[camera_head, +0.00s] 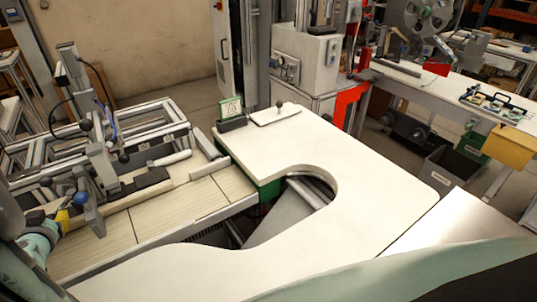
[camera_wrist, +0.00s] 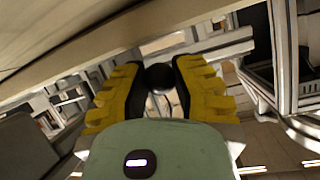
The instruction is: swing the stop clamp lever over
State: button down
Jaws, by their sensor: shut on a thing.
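My gripper (camera_head: 63,215) is at the lower left of the head view, beside the frame of the machine on the slatted bed. In the wrist view its two yellow fingers (camera_wrist: 158,72) close from both sides around a dark ball knob (camera_wrist: 160,78). I take this knob for the end of the stop clamp lever. The fingers and my gripper's body hide the rest of the lever, so its angle cannot be told. In the head view the held knob is hidden. A blue knob (camera_head: 80,198) shows just beyond my fingers.
The metal machine frame (camera_head: 100,165) with several dark knobs stands close by my gripper. The slatted bed (camera_head: 160,215) runs below it.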

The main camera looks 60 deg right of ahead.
jog(key=shift+s+d+b, duration=0.4)
jog(key=shift+s+d, duration=0.1)
jog(key=shift+d, duration=0.05)
jog(key=shift+r, duration=0.1)
jog(key=c, duration=0.7)
grip_release()
jog(key=shift+r, duration=0.1)
jog(key=shift+r, duration=4.85)
jog(key=shift+a, duration=0.1)
